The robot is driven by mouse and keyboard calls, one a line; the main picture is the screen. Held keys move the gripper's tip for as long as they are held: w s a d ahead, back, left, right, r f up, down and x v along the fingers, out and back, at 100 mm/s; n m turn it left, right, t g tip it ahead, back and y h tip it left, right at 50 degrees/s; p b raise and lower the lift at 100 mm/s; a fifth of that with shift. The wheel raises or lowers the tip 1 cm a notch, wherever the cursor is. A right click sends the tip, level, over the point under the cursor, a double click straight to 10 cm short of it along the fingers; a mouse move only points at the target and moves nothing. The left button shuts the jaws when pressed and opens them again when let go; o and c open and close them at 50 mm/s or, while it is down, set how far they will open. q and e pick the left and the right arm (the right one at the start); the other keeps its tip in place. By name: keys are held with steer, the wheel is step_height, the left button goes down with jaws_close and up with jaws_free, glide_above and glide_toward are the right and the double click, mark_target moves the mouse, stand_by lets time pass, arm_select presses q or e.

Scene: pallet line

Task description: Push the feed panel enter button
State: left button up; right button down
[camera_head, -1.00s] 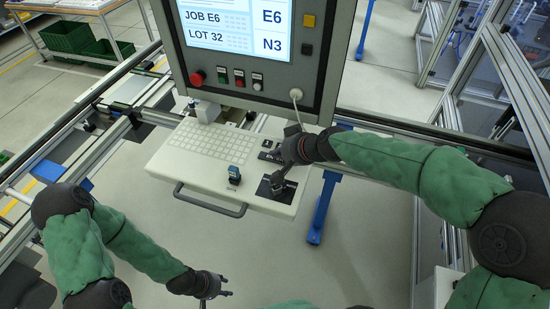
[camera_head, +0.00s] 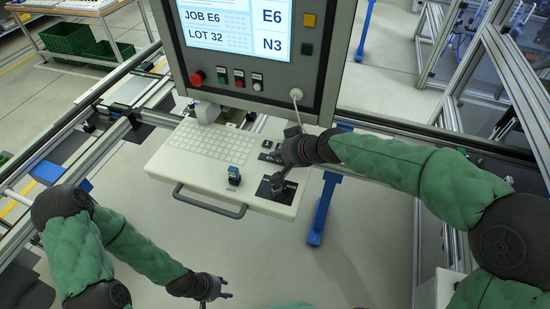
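The feed panel (camera_head: 285,50) stands upright at the top centre, its lit screen (camera_head: 235,28) reading JOB E6, LOT 32, E6 and N3. A white keyboard shelf (camera_head: 175,170) sticks out below it, with pale keys (camera_head: 205,142) and a few dark keys (camera_head: 270,152). My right gripper (camera_head: 276,185) points down over the dark square pad (camera_head: 265,190) at the shelf's right. Its fingertips look close together, but contact with the pad cannot be told. Which key is enter is not legible. My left gripper (camera_head: 226,288) hangs low, away from the panel, its fingers slightly apart and empty.
A red mushroom button (camera_head: 197,78) and several small buttons sit below the screen. A dark handle (camera_head: 208,202) runs along the front edge. Green bins (camera_head: 68,36) stand far left.

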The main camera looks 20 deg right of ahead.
mark_target(278, 161)
steer(key=shift+r+p, duration=0.6)
steer(key=shift+r, duration=0.25)
step_height(278, 161, up, 5)
steer(key=p, duration=0.4)
stand_by(0.8)
